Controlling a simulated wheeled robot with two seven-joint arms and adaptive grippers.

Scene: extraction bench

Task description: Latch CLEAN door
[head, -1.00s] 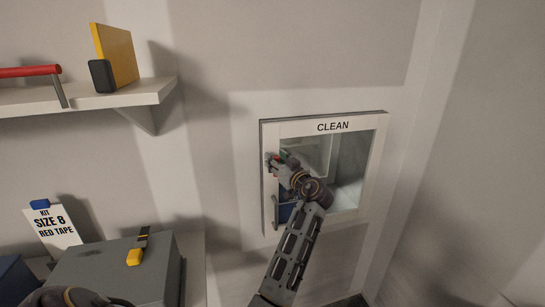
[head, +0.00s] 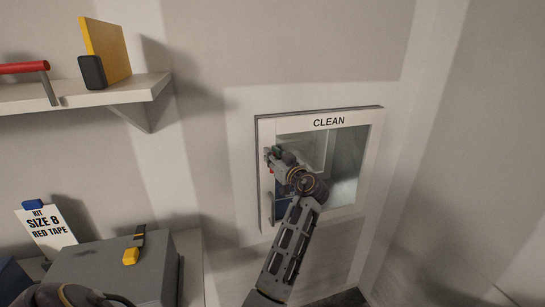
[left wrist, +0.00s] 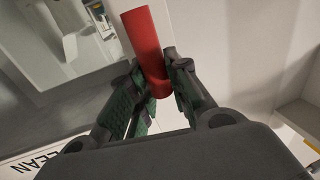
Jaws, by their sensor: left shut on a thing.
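The door labelled CLEAN (head: 345,214) is a white-framed window door in the wall in the head view. It looks closed or nearly so; I cannot tell if it sits fully flush. A grey vertical handle (head: 271,207) is on its left side. My left gripper (head: 272,158) is at the door's left edge, above that handle. In the left wrist view, the green-padded fingers (left wrist: 160,95) are shut on a red cylindrical latch grip (left wrist: 143,40). In the head view only a little red shows below the fingers. My gripper hides the latch's base. My right gripper is out of view.
At left, a shelf (head: 150,88) carries a yellow panel (head: 106,50) with a black block and a red bar (head: 22,68). Below are a grey case (head: 105,268) with a yellow-and-black clasp and a KIT SIZE 8 RED TAPE card (head: 47,228). The wall right of the door is clear.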

